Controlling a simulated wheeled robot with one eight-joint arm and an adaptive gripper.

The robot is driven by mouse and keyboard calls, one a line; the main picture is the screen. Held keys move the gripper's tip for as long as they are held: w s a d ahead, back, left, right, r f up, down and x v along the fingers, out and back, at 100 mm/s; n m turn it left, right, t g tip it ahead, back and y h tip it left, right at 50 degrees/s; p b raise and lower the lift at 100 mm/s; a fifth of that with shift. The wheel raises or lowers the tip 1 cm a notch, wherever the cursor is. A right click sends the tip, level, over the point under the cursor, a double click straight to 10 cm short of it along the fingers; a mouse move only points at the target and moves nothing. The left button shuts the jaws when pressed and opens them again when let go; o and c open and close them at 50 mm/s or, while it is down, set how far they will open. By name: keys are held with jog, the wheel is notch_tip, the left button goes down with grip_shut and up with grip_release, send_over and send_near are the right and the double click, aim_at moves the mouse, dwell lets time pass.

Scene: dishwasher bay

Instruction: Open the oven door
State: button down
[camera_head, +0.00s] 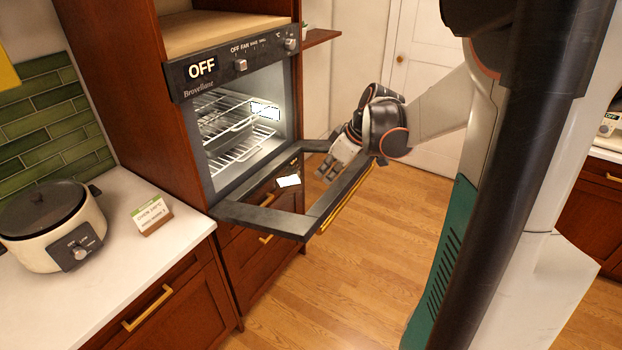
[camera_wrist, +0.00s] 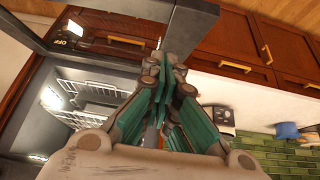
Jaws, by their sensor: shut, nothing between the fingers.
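The built-in oven (camera_head: 240,120) stands in the tall wooden cabinet, its lit cavity and wire racks showing. Its door (camera_head: 265,221) is swung down on its lower edge and stands out from the oven, roughly level. The door has a dark frame around a see-through pane, with a gold handle (camera_head: 347,200) along the outer edge. My gripper (camera_head: 326,175) is shut and empty, over the door near the outer edge of the frame. In the wrist view my gripper (camera_wrist: 164,66) points at a dark bar of the door frame (camera_wrist: 190,28). I cannot tell whether they touch.
A slow cooker (camera_head: 50,225) and a small card (camera_head: 151,215) stand on the white counter at the left. Drawers with gold handles lie below the counter and door. The wooden floor (camera_head: 370,270) before the oven is clear.

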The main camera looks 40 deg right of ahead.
jog(key=b, duration=0.2)
send_over(310, 213)
jog(key=s, duration=0.2)
jog(key=f, duration=0.9)
jog(key=shift+w+d, duration=0.2)
jog(key=shift+d, duration=0.15)
jog(key=shift+s+d+f, duration=0.1)
jog(key=shift+s+f, duration=0.1)
jog(key=shift+f, duration=0.95)
jog(key=shift+s+f, duration=0.3)
jog(key=shift+f, duration=0.5)
jog(key=s+d+f+t+b, duration=0.1)
jog(key=s+f+b, duration=0.2)
jog(key=f+b, duration=0.7)
jog(key=shift+s+d+f+y, duration=0.15)
jog(key=shift+d+f+y, duration=0.1)
jog(key=shift+f+y, duration=0.1)
